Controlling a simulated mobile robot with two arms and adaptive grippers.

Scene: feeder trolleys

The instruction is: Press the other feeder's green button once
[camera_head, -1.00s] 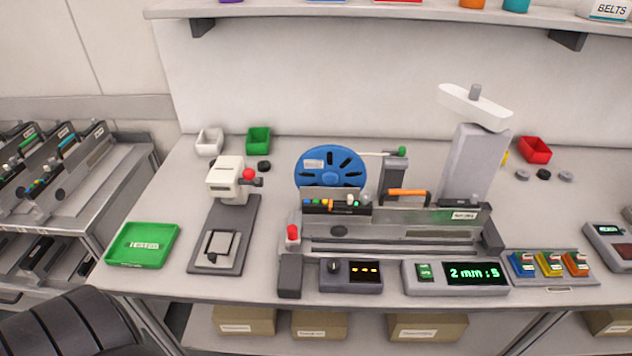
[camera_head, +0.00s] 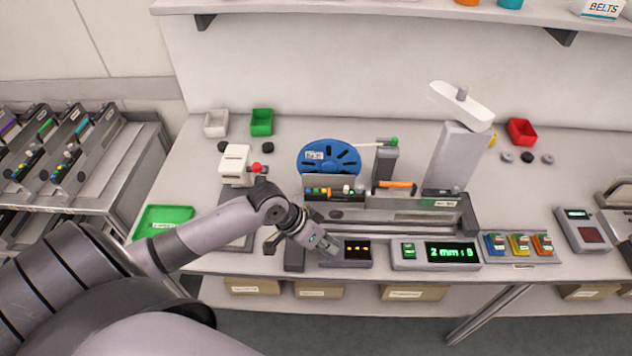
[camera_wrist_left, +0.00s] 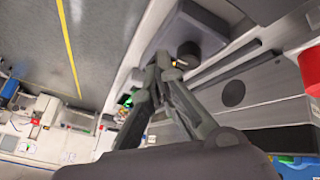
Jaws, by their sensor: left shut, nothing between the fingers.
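A feeder (camera_head: 400,216) with a row of small coloured buttons (camera_head: 335,190) sits on the bench, below a blue reel (camera_head: 328,158). More feeders (camera_head: 70,160) with coloured buttons stand on the trolley at left. My right gripper is out of view.
A white press with a red knob (camera_head: 236,165) and a green tray (camera_head: 165,216) are partly behind my arm. A grey post (camera_head: 455,155) stands behind the feeder. Blue, yellow and orange blocks (camera_head: 519,245) lie right of the readout box.

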